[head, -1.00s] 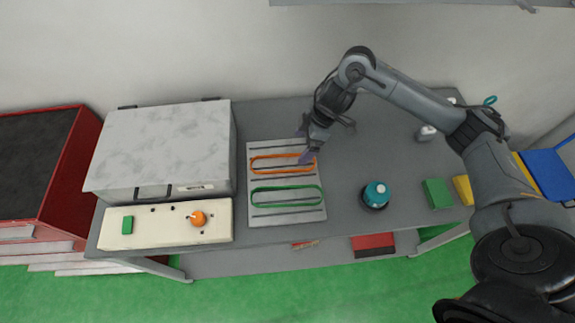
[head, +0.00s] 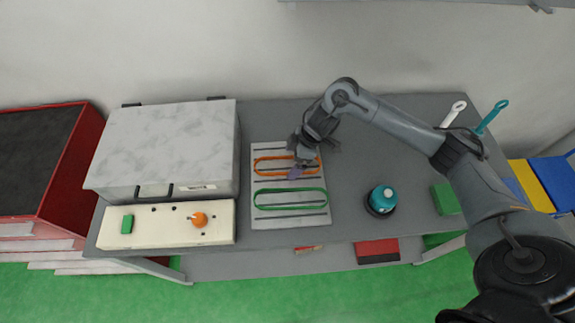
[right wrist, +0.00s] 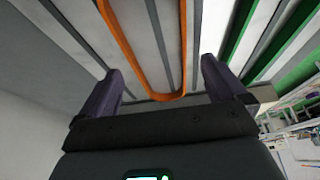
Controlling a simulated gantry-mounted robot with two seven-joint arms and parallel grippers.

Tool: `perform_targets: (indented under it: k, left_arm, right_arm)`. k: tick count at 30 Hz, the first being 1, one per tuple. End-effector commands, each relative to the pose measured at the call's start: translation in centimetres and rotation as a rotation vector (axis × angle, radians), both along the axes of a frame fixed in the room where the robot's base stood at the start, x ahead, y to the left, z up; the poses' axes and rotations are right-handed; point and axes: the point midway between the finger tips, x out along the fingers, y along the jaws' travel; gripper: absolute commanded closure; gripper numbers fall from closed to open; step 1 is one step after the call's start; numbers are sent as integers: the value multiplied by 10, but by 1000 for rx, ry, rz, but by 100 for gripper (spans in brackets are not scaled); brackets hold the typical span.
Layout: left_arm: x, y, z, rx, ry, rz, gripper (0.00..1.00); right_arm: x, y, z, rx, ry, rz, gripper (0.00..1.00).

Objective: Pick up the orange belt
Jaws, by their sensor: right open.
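The orange belt (head: 271,160) is a long thin loop lying on a light grooved plate (head: 290,222) on the table. The green belt (head: 290,190) lies on the same plate, nearer the front. My right gripper (head: 298,172) is over the right part of the orange belt and hides some of it. In the right wrist view, the orange belt (right wrist: 127,50) runs up from its rounded end, which lies between the two spread fingers of my right gripper (right wrist: 165,95). The fingers are open and hold nothing. My left gripper is not in view.
A grey-white box (head: 165,145) and a cream control panel (head: 165,226) with an orange knob stand left of the plate. A teal-topped round item (head: 381,198) stands to the right, with a green block (head: 445,198) beyond it. Table (head: 345,215) between is clear.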

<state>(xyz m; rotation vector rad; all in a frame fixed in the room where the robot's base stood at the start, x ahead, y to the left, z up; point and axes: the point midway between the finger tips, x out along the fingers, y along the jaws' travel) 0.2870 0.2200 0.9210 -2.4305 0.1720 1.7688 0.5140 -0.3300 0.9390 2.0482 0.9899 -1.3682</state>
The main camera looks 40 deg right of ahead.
Motion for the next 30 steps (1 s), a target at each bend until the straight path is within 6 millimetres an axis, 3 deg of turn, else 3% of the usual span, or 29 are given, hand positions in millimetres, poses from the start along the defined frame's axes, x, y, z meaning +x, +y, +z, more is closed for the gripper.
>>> perform_targets:
  k: [3, 11, 22, 30]
  left_arm:
    - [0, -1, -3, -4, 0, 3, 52]
    - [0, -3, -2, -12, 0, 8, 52]
    - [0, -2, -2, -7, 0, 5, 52]
    - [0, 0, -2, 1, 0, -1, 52]
  right_arm:
    - [3, 4, -12, -1, 1, -1, 2]
    - [4, 4, -13, -1, 0, 0, 2]
    - [3, 4, -13, -1, 0, 0, 59]
    - [4, 4, -12, -1, -1, 0, 62]
